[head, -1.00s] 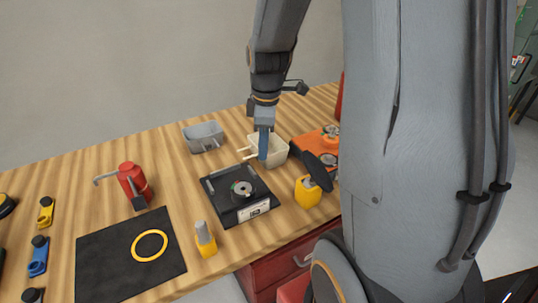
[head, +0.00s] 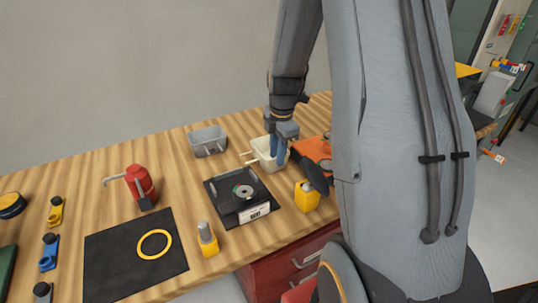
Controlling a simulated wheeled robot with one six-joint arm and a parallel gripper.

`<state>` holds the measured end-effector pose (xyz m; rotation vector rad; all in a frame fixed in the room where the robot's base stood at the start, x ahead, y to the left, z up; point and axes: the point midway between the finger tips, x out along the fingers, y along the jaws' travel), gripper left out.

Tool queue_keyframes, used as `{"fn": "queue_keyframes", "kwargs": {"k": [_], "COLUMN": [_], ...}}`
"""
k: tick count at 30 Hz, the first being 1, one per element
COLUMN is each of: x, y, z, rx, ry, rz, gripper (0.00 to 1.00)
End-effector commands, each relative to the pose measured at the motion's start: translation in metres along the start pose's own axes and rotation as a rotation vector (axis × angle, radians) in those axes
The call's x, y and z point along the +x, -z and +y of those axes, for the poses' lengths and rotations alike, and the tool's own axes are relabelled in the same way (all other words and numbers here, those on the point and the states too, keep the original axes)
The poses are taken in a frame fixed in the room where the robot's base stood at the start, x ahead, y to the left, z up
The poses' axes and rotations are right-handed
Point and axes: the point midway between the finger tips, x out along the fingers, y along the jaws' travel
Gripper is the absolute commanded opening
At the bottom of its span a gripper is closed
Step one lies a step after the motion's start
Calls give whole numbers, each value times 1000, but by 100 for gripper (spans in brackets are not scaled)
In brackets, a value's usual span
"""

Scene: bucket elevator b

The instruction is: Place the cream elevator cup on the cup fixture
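The cream elevator cup (head: 260,151) stands on the wooden bench behind a black square base (head: 243,209), with two pins sticking out toward the left. The black base has a round grey hub and a white label on its front. It may be the cup fixture, but I cannot tell for certain. My gripper (head: 278,158) points down at the right part of the cream cup. Its two blue fingers look slightly apart, and their tips overlap the cup in the picture. Whether they touch the cup wall is hidden.
A grey cup (head: 208,141) stands left of the cream one. An orange device (head: 313,148) stands close on the right, partly behind my arm. A yellow container (head: 307,197), a yellow-based part (head: 208,240), a red can (head: 140,186) and a black mat (head: 120,262) surround the base.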

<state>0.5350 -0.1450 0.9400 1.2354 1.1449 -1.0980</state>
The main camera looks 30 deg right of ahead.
Motion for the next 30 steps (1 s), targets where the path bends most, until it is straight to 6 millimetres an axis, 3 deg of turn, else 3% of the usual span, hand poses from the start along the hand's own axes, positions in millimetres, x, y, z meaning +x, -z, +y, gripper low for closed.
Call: {"fn": "queue_keyframes", "kwargs": {"k": [7,16,21,30], "x": [24,27,26,26], "y": [0,-1,-1,-1], "z": [-1,-1,-1,0], "rx": [1,2,2,3], "ry": [1,-1,-1,-1], "rz": [0,-1,-1,-1], "gripper": [25,25,0,0]}}
